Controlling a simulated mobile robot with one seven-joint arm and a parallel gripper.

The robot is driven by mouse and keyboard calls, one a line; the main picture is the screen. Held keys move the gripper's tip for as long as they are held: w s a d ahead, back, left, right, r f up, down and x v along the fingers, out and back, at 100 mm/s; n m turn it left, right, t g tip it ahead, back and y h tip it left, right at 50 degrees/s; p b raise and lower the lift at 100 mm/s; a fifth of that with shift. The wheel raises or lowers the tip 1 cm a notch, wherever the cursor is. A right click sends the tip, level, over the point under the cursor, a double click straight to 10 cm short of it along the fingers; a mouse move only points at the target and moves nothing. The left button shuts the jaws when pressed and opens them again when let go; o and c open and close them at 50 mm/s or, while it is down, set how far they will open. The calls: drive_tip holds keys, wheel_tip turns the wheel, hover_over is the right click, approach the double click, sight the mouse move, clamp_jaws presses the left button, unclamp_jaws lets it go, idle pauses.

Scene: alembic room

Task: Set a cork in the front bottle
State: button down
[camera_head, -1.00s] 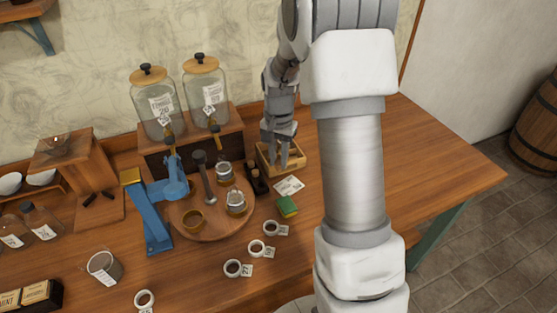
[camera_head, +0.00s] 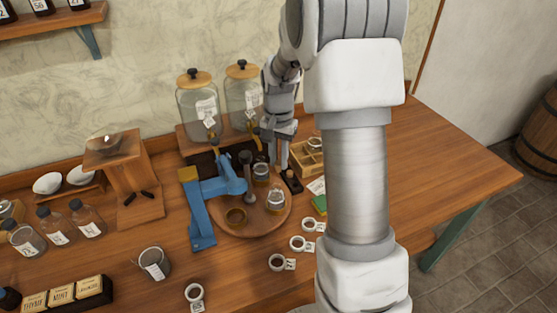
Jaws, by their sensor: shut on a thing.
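My gripper (camera_head: 281,163) points down, shut, beside the left end of the open wooden crate (camera_head: 308,160) and behind the small dark holder (camera_head: 292,184). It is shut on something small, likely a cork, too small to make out. Small brown tops, which look like corks, show in the dark holder. Clear labelled bottles stand at the left: a front one (camera_head: 25,240), a middle one (camera_head: 57,228) and a rear one (camera_head: 87,220).
A round wooden tray (camera_head: 258,224) carries lidded jars and a brass cup. A blue lever press (camera_head: 203,215) stands left of it. Two large glass jars (camera_head: 198,108) stand behind. Tape rolls (camera_head: 278,262) lie in front. The right tabletop is clear.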

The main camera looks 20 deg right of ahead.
sight(276, 168)
drive_tip(key=shift+a+r, duration=0.1)
drive_tip(key=shift+a, duration=0.35)
drive_tip(key=shift+f+b, duration=1.75)
drive_tip(key=shift+f, duration=0.6)
drive_tip(key=shift+f+b, duration=0.65)
drive_tip(key=shift+f, duration=0.4)
idle(0.4)
drive_tip(key=shift+c, duration=1.3)
unclamp_jaws()
drive_tip(key=shift+r, duration=0.1)
drive_tip(key=shift+r+p, duration=2.55)
drive_tip(key=shift+r, duration=0.9)
